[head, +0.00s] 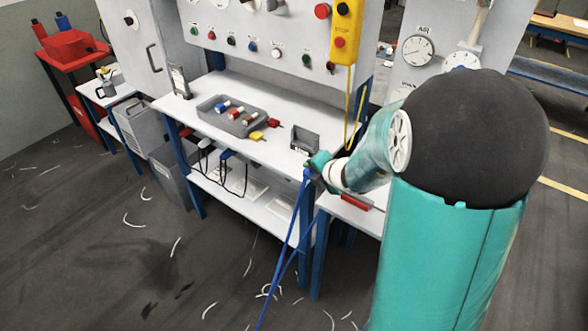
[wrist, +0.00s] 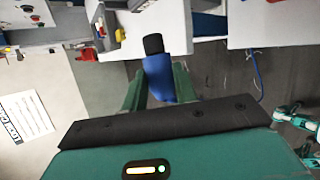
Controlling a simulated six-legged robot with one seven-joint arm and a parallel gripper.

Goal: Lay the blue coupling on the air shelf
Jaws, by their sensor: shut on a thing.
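My gripper (wrist: 158,92) is shut on the blue coupling (wrist: 160,80), which has a black end pointing away from me in the wrist view. The green fingers grip its blue body from both sides. In the head view my gripper (head: 314,168) is at the front edge of the white bench (head: 230,75), and a bit of blue shows there. A white surface (head: 343,212) with a red item on it lies below the AIR gauge (head: 418,49), partly hidden by my arm. No label marks it, so I cannot tell whether it is the air shelf.
A grey tray (head: 205,108) of coloured couplings sits on the bench, with a yellow coupling (head: 257,135) and a red one beside it. A small dark holder (head: 305,139) stands near my gripper. Blue hoses (head: 287,240) hang to the floor. A yellow button pendant (head: 342,30) hangs above.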

